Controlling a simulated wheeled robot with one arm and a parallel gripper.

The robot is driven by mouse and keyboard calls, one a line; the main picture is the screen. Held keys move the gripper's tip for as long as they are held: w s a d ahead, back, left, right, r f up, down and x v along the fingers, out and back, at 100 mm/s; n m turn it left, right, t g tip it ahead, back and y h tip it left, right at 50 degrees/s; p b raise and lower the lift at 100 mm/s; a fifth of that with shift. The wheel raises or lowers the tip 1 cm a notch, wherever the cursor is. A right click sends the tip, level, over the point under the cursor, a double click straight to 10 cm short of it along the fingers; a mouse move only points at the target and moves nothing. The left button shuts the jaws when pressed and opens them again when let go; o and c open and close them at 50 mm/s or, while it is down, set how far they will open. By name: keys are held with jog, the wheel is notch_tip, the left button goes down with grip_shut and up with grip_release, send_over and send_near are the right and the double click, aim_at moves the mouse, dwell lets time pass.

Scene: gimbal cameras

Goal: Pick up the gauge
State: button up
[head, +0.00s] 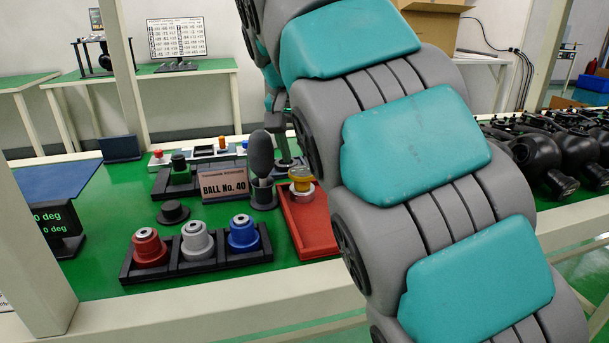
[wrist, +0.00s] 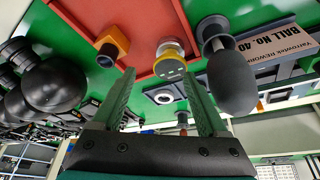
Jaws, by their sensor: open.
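What looks like the gauge is a short round piece with a yellow ring and a grey face. In the head view the gauge (head: 300,174) stands at the far end of a red tray (head: 319,234). In the wrist view the gauge (wrist: 170,66) shows just beyond my gripper (wrist: 158,76), right of the middle between the two green fingers. The fingers are spread apart with nothing between them. They look near the gauge, but I cannot tell whether either touches it. My arm hides most of the gripper in the head view.
A dark rounded object (head: 262,155) in a holder stands close left of the gauge, near the BALL No. 40 sign (head: 223,184). An orange block (wrist: 112,46) lies on the tray. Red, silver and blue pieces (head: 196,241) sit in a black rack. Black ball-shaped units (head: 538,153) crowd the right.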

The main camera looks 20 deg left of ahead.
aim_at(301, 172)
jog(key=shift+w+a+p+x, duration=0.15)
jog(key=shift+a+x, duration=0.15)
jog(key=shift+x, duration=0.95)
jog(key=shift+w+a+p+x, duration=0.15)
jog(key=shift+a+x, duration=0.15)
jog(key=shift+x, duration=0.95)
jog(key=shift+a+p+x, duration=0.15)
jog(key=shift+a+x, duration=0.15)
jog(key=shift+x, duration=0.95)
jog(key=shift+r, duration=0.1)
jog(key=c, duration=1.1)
jog(key=shift+r, duration=0.2)
